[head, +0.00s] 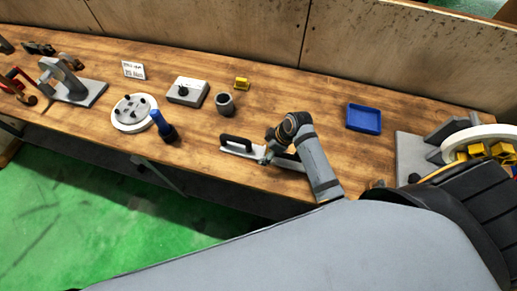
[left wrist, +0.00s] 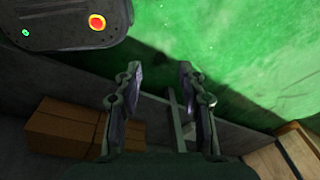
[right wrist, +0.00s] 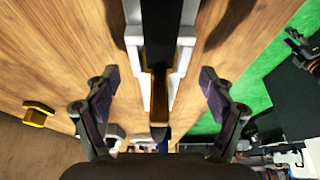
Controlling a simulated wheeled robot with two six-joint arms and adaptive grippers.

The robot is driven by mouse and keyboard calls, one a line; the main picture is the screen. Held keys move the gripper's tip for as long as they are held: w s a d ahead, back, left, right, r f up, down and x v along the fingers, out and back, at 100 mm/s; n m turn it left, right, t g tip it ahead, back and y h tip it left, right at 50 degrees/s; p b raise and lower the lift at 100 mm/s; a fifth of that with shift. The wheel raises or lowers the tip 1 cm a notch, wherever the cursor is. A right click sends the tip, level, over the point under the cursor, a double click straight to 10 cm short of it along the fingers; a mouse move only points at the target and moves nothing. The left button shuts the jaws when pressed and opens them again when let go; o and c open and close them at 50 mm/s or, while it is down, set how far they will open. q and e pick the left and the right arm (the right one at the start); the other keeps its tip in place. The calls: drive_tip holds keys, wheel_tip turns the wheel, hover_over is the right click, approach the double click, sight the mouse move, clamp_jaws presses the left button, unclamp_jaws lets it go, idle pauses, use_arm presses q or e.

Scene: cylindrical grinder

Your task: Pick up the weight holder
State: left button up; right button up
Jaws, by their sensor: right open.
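A long light-metal piece with a black handle (head: 237,143), which I take to be the weight holder, lies on the wooden bench near its front edge. My right gripper (head: 268,158) is over its middle, and the arm hides part of it. In the right wrist view, the holder (right wrist: 160,35) runs between the spread fingers of the right gripper (right wrist: 158,82), with a visible space on each side. In the left wrist view, my left gripper (left wrist: 160,70) is open and empty, away from the bench top. It does not show in the head view.
A blue tray (head: 364,118) lies right of the arm. A grey cup (head: 225,104), yellow block (head: 242,84), grey box (head: 188,91), round flange (head: 132,113) and blue-handled tool (head: 163,126) stand left. A wheel stand (head: 408,155) with yellow pieces is at right.

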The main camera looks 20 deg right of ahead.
drive_tip(key=shift+x, duration=0.85)
drive_tip(key=shift+r, duration=0.1)
clamp_jaws()
drive_tip(key=shift+w+r, duration=0.1)
drive_tip(key=shift+w, duration=0.05)
